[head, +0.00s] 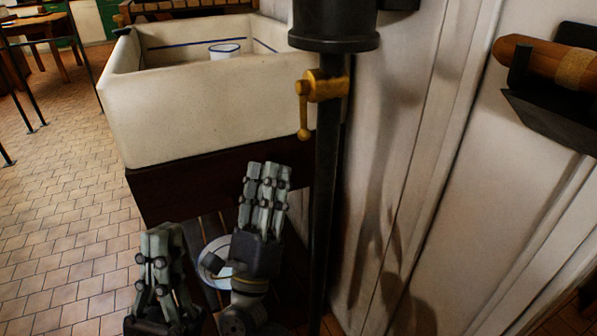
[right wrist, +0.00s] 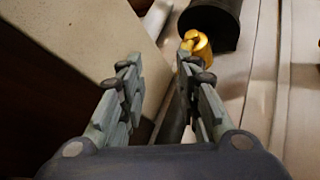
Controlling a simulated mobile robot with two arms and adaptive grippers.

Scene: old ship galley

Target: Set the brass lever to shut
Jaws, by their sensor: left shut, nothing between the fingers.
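The brass lever (head: 304,112) sits on a brass valve body on the black vertical pipe (head: 327,170). Its handle hangs down, ending in a small knob. In the right wrist view the brass fitting (right wrist: 197,44) shows beyond the fingers, near the right fingertip. My right gripper (head: 267,168) is below and left of the lever, pointing up, apart from it. In the right wrist view its fingers (right wrist: 165,70) are spread with nothing between them. My left gripper (head: 160,232) is lower and further left, shut and empty.
A white stone sink (head: 190,110) with a white blue-rimmed cup (head: 224,49) stands behind my right gripper, left of the pipe. A panelled wall (head: 400,150) is right of the pipe. A wooden roller on a dark bracket (head: 545,120) juts out at right. Tiled floor (head: 60,220) is open at left.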

